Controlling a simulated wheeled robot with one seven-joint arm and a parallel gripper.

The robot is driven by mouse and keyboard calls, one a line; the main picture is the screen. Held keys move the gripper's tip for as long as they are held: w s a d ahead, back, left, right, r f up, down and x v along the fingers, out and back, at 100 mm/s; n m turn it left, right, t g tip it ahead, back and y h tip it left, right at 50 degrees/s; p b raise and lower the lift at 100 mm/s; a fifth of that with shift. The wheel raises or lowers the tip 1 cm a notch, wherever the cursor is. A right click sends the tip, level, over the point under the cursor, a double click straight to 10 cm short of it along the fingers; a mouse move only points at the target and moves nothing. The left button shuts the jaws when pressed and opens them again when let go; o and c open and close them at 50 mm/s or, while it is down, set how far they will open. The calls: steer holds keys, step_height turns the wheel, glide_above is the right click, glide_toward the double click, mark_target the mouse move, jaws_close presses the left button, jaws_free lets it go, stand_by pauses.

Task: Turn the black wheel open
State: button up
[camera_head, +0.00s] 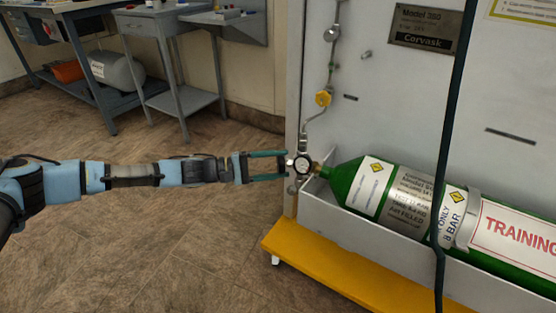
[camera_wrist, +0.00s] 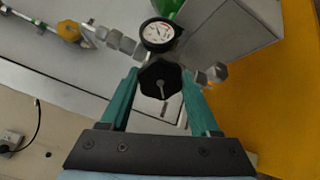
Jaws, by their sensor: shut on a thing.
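The black wheel (camera_wrist: 160,82) is a faceted black knob with a pale centre stem. It sits just below a round pressure gauge (camera_wrist: 157,34) in the wrist view. My gripper (camera_wrist: 161,84) has its two teal fingers on either side of the wheel, shut on it. In the head view my gripper (camera_head: 286,166) reaches from the left to the valve at the neck of the green cylinder (camera_head: 345,181). The gauge (camera_head: 302,166) shows there too, but the wheel is hard to make out.
The cylinder lies in a grey tray (camera_head: 322,219) above a yellow base (camera_head: 310,264). A yellow knob (camera_head: 323,98) and piping run up the grey panel. A dark hose (camera_head: 447,150) hangs in front. Tables (camera_head: 152,22) stand at the back left; the floor between is clear.

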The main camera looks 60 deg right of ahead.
steer(key=n+p, duration=0.2)
steer(key=n, duration=0.3)
steer(key=shift+n, duration=0.3)
steer(key=n+p, duration=0.1)
steer(key=n, duration=0.3)
steer(key=shift+a+f+n, duration=0.1)
steer(key=shift+f+n, duration=0.05)
steer(key=shift+n, duration=0.45)
steer(key=o, duration=1.4)
steer(key=shift+p, duration=0.3)
steer(key=shift+c, duration=0.2)
steer(key=v, duration=1)
steer(key=shift+w+a, duration=0.25)
steer(key=shift+a, duration=0.05)
